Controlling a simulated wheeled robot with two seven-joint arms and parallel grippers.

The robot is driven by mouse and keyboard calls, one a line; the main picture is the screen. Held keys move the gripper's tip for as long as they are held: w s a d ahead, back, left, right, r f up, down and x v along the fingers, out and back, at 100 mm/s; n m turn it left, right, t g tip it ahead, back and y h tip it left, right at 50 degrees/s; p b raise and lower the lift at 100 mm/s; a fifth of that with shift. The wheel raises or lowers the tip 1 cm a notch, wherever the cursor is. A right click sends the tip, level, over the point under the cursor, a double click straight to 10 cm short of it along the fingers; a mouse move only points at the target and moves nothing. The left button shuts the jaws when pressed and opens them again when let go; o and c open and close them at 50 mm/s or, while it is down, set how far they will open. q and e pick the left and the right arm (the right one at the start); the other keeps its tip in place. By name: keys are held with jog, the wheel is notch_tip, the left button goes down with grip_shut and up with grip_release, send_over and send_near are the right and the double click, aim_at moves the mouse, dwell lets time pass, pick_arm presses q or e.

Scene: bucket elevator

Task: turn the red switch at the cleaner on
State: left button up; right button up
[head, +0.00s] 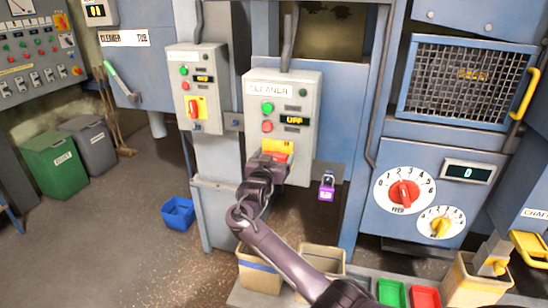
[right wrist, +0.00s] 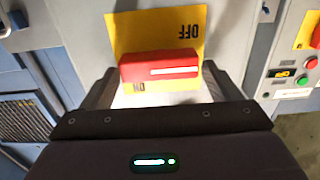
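The cleaner control box (head: 308,95) hangs on a blue-grey post, with a green and a red button and a display reading OFF. Below them is the red switch (head: 277,153) on a yellow plate (head: 268,145), partly hidden by my right gripper (head: 271,162). In the right wrist view the red switch handle (right wrist: 160,69) lies crosswise with a white line, on the yellow plate (right wrist: 155,33) marked OFF and ON upside down. My right gripper (right wrist: 160,75) is open, one finger by each end of the handle; I cannot tell whether they touch. My left gripper is not in view.
A similar box (head: 197,85) with its own red switch stands to the left. A purple padlock (head: 327,187) hangs at the lower right of the cleaner box. Feed dials (head: 404,190) are on the right.

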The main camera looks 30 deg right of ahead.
jog(key=c, duration=0.7)
jog(key=shift+c, duration=0.2)
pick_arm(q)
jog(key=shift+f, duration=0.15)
pick_arm(e)
jog(key=shift+f, duration=0.1)
jog(key=shift+f+m+b, duration=0.15)
jog(key=shift+m+b, duration=0.55)
jog(key=shift+b, duration=0.3)
pick_arm(q)
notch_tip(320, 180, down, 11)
jog(key=b, duration=1)
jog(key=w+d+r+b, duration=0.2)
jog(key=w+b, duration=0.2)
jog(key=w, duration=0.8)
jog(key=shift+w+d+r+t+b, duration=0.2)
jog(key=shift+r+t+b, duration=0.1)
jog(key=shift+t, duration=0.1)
pick_arm(e)
jog(key=shift+s+d+f+m, duration=0.1)
jog(key=shift+s+d+m, duration=0.05)
jog(key=shift+m, duration=2.4)
jog(key=shift+s+d+f+m, duration=0.1)
jog(key=shift+s+m, duration=0.05)
jog(key=shift+m, duration=2.35)
jog(key=shift+s+d+f+m, duration=0.1)
jog(key=shift+s+d+m, duration=0.05)
jog(key=shift+m, duration=2.4)
jog(key=o, duration=1)
